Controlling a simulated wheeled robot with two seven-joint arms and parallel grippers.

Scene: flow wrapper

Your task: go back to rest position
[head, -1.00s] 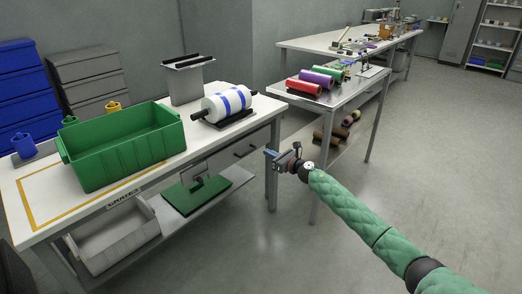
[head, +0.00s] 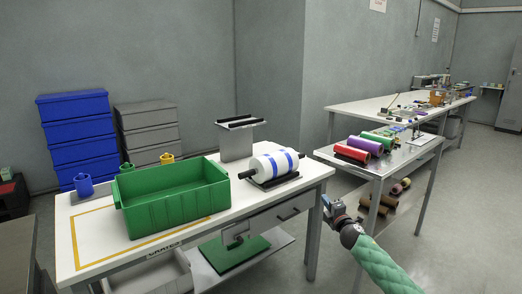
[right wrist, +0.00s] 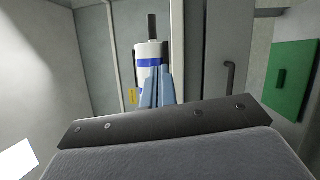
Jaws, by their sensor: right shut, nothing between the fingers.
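My right gripper (head: 327,204) is in the head view at the lower right, in front of the gap between the two tables. It is shut and empty. Its blue fingers (right wrist: 157,88) are together in the right wrist view. The right arm comes in from the lower right in a green quilted sleeve. My left gripper is not in view. A white roll with blue bands (head: 272,165) lies on a black stand on the white table (head: 85,255); the roll also shows beyond the fingers in the right wrist view (right wrist: 151,58).
A green crate (head: 178,208) stands on the white table, with blue and yellow cups behind it. A side table (head: 400,163) holds red, purple and green rolls. Blue drawers (head: 75,130) stand at the back left. Open floor lies at the right.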

